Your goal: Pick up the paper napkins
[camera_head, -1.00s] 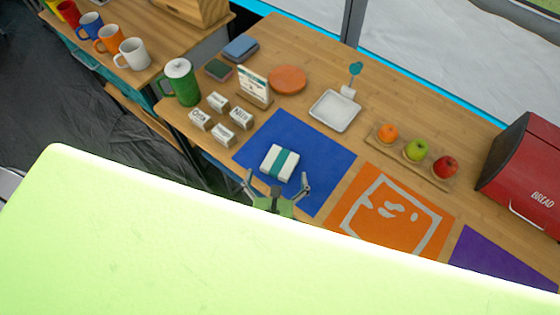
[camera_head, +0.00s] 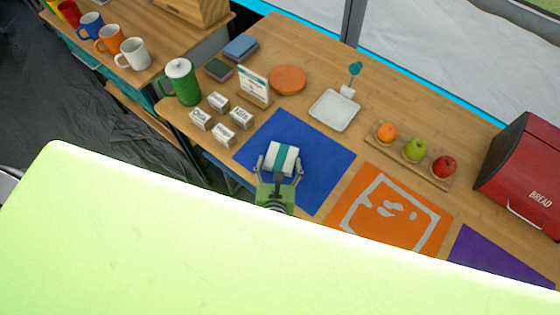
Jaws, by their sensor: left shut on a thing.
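The paper napkins (camera_head: 281,157) are a white stack with a teal band around the middle. They are on or just above the blue mat (camera_head: 325,166) on the wooden counter. My left gripper (camera_head: 279,172) has its green-grey fingers on either side of the stack and is shut on it. The near end of the napkins is partly hidden by the gripper. My right gripper does not show.
Left of the mat stand small labelled boxes (camera_head: 223,134), a green pitcher (camera_head: 183,84) and a sign (camera_head: 254,86). Behind are a white square dish (camera_head: 334,110) and an orange disc (camera_head: 287,79). An orange mat (camera_head: 345,222), a fruit board (camera_head: 437,180) and a red bread box (camera_head: 520,170) lie right.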

